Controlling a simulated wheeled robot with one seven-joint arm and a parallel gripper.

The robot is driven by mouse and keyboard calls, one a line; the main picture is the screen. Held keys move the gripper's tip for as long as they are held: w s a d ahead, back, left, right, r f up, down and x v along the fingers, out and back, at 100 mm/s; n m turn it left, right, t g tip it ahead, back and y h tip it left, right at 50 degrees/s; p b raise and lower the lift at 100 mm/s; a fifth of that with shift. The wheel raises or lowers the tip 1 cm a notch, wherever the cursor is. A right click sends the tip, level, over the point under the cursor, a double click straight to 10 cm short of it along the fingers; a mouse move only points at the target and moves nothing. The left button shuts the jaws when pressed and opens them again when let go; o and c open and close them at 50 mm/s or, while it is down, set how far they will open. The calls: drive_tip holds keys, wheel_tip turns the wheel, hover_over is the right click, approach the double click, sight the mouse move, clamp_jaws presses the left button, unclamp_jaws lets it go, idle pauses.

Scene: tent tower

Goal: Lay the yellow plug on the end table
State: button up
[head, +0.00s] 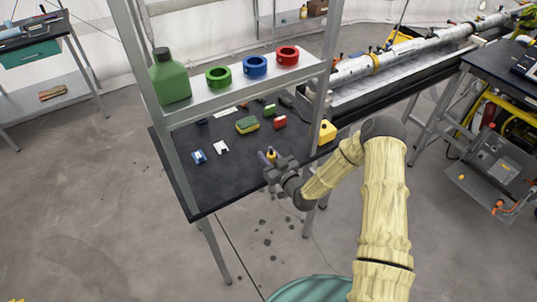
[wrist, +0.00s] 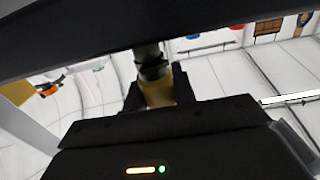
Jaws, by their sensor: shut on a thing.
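The yellow plug (head: 271,155) shows as a small bit of yellow between the fingers of my gripper (head: 270,159) in the head view. In the wrist view the plug (wrist: 158,92) is a yellow-tan cylinder with a darker end, upright in the picture between dark fingers. My gripper is shut on it, at the front edge of a dark-topped table (head: 185,178) with a metal shelf frame. I cannot tell whether the plug touches the tabletop. Which table is the end table is not marked; another dark table (head: 505,64) stands at the right.
On the dark table lie a blue piece (head: 199,157), a white piece (head: 221,147), a green-yellow sponge (head: 247,125), a red piece (head: 280,122) and a yellow block (head: 327,132). The shelf (head: 240,92) above holds a green jug (head: 169,80) and colored rings. The table's front left is clear.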

drive_tip(key=shift+f, duration=0.15)
drive_tip(key=o, duration=1)
drive_tip(key=shift+r, duration=0.2)
drive_tip(key=b+v, duration=0.3)
drive_tip(key=v, duration=0.9)
drive_tip(key=shift+b, duration=0.35)
